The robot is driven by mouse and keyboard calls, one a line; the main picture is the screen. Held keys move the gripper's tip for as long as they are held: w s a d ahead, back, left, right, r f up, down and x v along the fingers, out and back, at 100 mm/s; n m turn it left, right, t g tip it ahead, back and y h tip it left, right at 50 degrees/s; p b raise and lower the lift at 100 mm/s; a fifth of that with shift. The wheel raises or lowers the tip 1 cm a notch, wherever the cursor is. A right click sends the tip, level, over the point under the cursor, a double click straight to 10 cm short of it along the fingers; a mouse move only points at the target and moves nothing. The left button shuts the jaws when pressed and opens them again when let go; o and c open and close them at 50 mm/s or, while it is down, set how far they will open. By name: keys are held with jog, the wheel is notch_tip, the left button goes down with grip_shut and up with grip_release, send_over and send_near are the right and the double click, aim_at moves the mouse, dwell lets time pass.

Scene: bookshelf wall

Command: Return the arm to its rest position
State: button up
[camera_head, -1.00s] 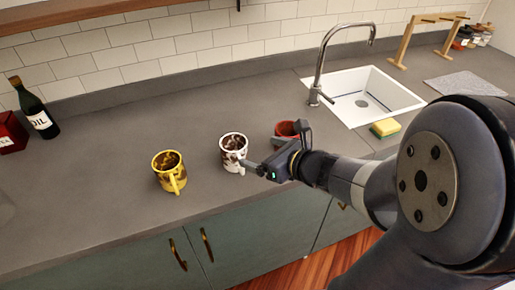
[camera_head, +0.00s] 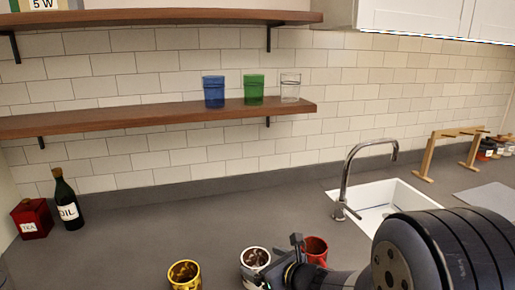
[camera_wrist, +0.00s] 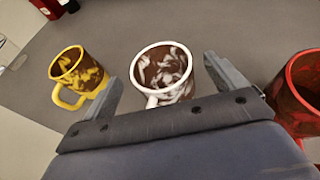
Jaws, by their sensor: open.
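My gripper (camera_head: 282,272) is low over the counter at the bottom of the head view, beside a white mug with brown patches (camera_head: 255,259). In the wrist view its two fingers (camera_wrist: 163,82) are spread apart, and the white mug (camera_wrist: 164,66) shows between them, handle toward me. I cannot tell whether they touch it. My arm reaches in from the lower right of the head view, partly cut off by the frame edge.
A yellow mug (camera_head: 184,274) stands left of the white mug and a red mug (camera_head: 316,249) right. Wooden shelf (camera_head: 150,116) bears blue, green and clear glasses. A tap (camera_head: 347,180), sink (camera_head: 385,198), oil bottle (camera_head: 66,202) and tea box (camera_head: 32,219) surround clear counter (camera_head: 150,230).

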aim_at(248, 253)
jog(key=x, duration=0.3)
jog(key=shift+f+b, duration=0.35)
jog(key=shift+r+p, duration=0.45)
jog(key=shift+r, duration=0.5)
